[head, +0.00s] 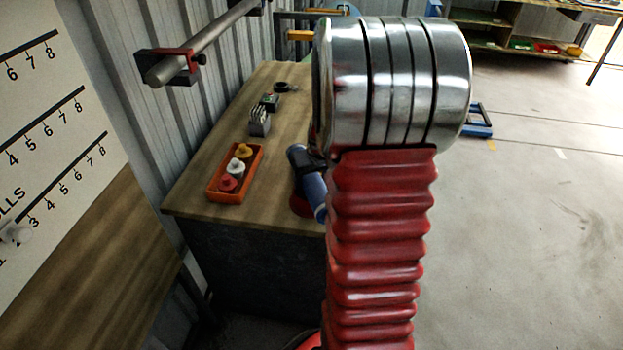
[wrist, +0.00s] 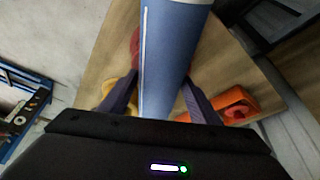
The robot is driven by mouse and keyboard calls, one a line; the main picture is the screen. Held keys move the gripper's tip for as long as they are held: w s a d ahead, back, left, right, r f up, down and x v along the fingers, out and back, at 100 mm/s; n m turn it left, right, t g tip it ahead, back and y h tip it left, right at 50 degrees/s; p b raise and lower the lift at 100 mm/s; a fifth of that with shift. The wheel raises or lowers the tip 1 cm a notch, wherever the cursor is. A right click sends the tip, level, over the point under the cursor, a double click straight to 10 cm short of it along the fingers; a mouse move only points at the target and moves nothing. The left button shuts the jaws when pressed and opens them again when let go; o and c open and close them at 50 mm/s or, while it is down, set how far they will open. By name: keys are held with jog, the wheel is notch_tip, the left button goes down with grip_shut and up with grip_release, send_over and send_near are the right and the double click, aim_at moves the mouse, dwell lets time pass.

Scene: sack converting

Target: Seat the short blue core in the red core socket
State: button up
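The short blue core (head: 308,184) is a blue tube with a pale stripe along its side. My gripper (head: 307,168) is shut on it above the near right part of the wooden bench, and the core is tilted in the head view. In the wrist view the core (wrist: 168,50) runs up between both dark fingers of my gripper (wrist: 160,92). A red round piece, which looks like the red core socket (head: 301,205), shows behind the core. It also shows in the wrist view (wrist: 134,45), mostly hidden by the core. I cannot tell whether core and socket touch.
An orange tray (head: 256,160) with yellow, white and red pieces stands on the bench (head: 190,190). Small dark and metal items (head: 260,120) lie farther back. A metal bar (head: 205,45) juts from the wall at left. Open floor (head: 540,200) is at right.

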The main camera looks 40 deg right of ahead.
jog(key=shift+o, duration=1.3)
jog(key=shift+r, duration=0.55)
jog(key=v, duration=1.1)
jog(key=shift+s+r, duration=0.2)
jog(key=shift+r, duration=0.15)
